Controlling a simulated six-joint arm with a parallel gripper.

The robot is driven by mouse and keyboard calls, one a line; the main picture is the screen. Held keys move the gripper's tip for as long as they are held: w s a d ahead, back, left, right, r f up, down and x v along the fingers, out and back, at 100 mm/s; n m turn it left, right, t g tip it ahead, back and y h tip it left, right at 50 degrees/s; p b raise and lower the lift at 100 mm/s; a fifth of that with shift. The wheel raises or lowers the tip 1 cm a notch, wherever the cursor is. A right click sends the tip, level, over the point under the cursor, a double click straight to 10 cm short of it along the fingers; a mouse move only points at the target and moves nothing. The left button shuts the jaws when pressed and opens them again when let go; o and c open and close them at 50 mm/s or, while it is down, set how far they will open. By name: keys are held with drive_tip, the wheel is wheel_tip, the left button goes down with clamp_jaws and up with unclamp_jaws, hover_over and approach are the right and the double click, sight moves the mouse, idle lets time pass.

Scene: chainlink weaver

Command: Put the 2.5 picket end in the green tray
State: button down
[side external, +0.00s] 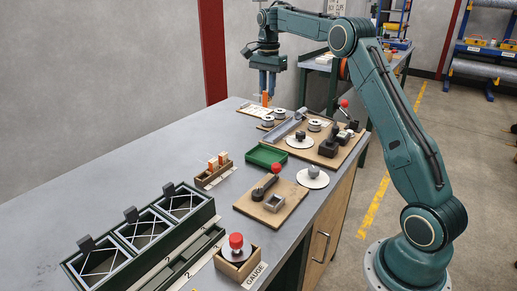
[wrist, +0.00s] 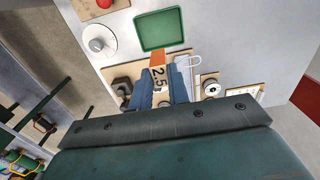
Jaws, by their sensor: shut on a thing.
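My gripper (side external: 268,88) is at the far end of the bench, pointing down. Its blue fingers are shut on an orange block marked 2.5, the 2.5 picket end (wrist: 157,74). The wrist view shows the label facing the camera between the fingers (wrist: 159,88). In the side view the orange end (side external: 265,99) shows below the fingertips; whether it clears the board beneath is hard to tell. The empty green tray (side external: 266,157) lies on the bench, nearer the side camera than the gripper. In the wrist view the tray (wrist: 160,47) is above the block.
The bench's left side is clear.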

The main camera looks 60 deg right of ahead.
wheel_tip(320, 180, down, 16)
drive_tip(key=shift+r, duration=0.15)
idle(0.4)
drive_tip(key=shift+f, duration=2.15)
drive_tip(key=c, duration=1.3)
unclamp_jaws()
drive_tip(key=shift+f, duration=0.1)
drive_tip(key=shift+c, duration=0.2)
wheel_tip(320, 180, up, 12)
